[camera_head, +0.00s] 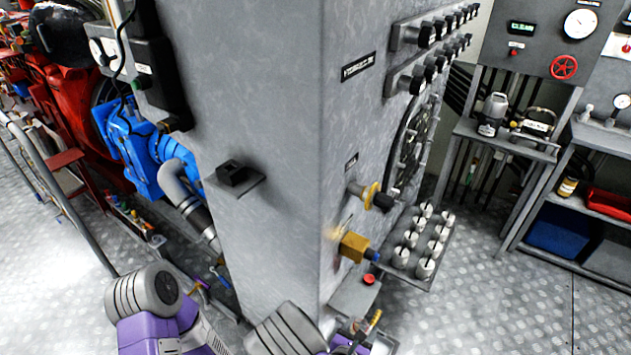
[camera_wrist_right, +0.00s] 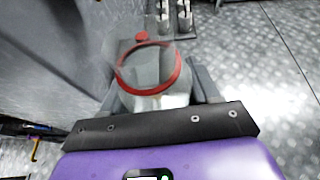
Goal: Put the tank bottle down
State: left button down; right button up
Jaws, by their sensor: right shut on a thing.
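The tank bottle (camera_wrist_right: 150,98) is a clear vessel with a red ring around it in the right wrist view. It sits between the two fingers of my right gripper (camera_wrist_right: 157,88), which is shut on it. I cannot tell whether its base touches anything. In the head view only part of my right gripper (camera_head: 348,346) shows at the bottom edge, and the bottle cannot be made out clearly there. My left arm shows at the lower left, but its gripper is out of the picture.
A large grey cabinet (camera_head: 262,190) stands close in front. A yellow block fitting (camera_head: 353,247) and a valve stick out from its side. A rack of several white cylinders (camera_head: 424,262) is to their right. A small red knob (camera_head: 369,279) sits below. Patterned floor (camera_head: 480,310) is clear at right.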

jog(key=w+d+r+n+y, duration=0.1)
jog(key=w+d+r, duration=0.1)
jog(key=r, duration=0.8)
jog(key=w+d+r+n+t+y, duration=0.1)
jog(key=w+d+r, duration=0.1)
jog(key=r, duration=0.8)
jog(key=shift+w+d+y, duration=0.15)
jog(key=shift+d+y, duration=0.15)
jog(key=shift+d, duration=0.25)
